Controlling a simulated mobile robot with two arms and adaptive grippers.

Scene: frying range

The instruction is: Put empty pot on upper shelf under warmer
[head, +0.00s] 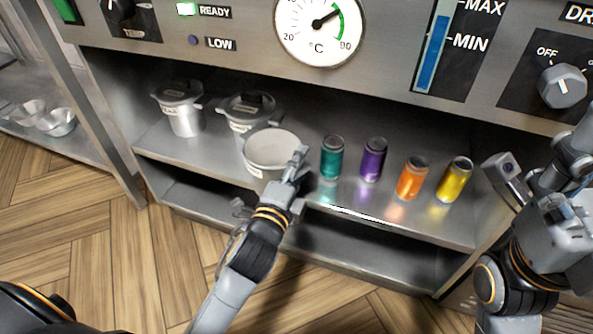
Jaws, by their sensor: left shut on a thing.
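The empty pot (253,167) is light grey, has no lid and looks bare inside. It is at the front of the upper shelf (213,155) under the warmer, right of two lidded pots. I cannot tell whether its base rests on the shelf or is slightly above it. My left gripper (296,165) is shut on the pot's right front rim. My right gripper (540,155) is at the right, its fingers apart with nothing between them, near the yellow can.
Two lidded pots (184,117) (243,107) stand behind and left. Teal (332,158), purple (373,160), orange (411,180) and yellow (454,181) cans stand to the right. The lower shelf (350,245) looks clear. Metal bowls (57,121) sit far left.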

